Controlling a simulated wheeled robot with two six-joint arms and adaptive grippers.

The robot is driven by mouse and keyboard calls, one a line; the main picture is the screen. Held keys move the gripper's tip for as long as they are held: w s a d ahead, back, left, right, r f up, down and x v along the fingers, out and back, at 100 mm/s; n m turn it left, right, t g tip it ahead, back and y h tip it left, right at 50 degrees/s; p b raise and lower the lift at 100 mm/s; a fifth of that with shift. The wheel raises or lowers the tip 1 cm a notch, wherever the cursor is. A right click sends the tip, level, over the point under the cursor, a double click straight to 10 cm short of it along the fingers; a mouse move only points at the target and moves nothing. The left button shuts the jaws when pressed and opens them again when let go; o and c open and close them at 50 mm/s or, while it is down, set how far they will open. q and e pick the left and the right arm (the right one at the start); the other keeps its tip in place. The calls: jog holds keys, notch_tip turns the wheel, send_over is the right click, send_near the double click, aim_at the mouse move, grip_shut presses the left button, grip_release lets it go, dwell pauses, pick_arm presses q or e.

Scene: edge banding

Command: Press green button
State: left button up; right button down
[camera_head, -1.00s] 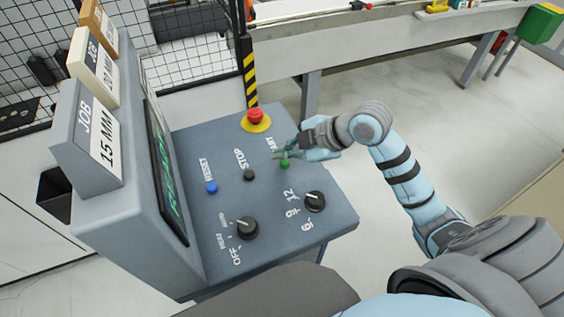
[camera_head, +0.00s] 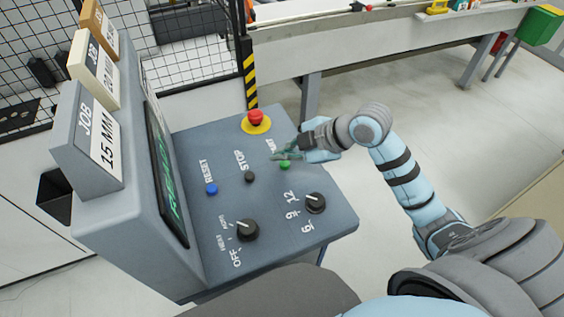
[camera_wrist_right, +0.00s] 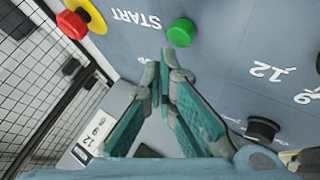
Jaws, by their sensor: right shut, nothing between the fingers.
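The green button (camera_head: 285,165) sits on the sloped grey control panel (camera_head: 270,225), near the START label. It also shows in the right wrist view (camera_wrist_right: 182,32), just beyond the fingertips. My right gripper (camera_head: 280,156) is over the panel by the green button. Its fingers are shut and empty. In the right wrist view the fingertips (camera_wrist_right: 164,62) point toward the panel a little short of the green button in the picture. I cannot tell the exact height of the tips above the panel. My left gripper is not in view.
A red emergency stop (camera_head: 256,117) is at the panel's far edge. A black STOP button (camera_head: 249,175), a blue RESET button (camera_head: 211,188) and two black knobs (camera_head: 247,229) (camera_head: 315,202) surround the green button. A screen (camera_head: 164,175) rises on the left.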

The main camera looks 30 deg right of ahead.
jog(key=shift+f, duration=0.15)
jog(key=shift+f, duration=0.3)
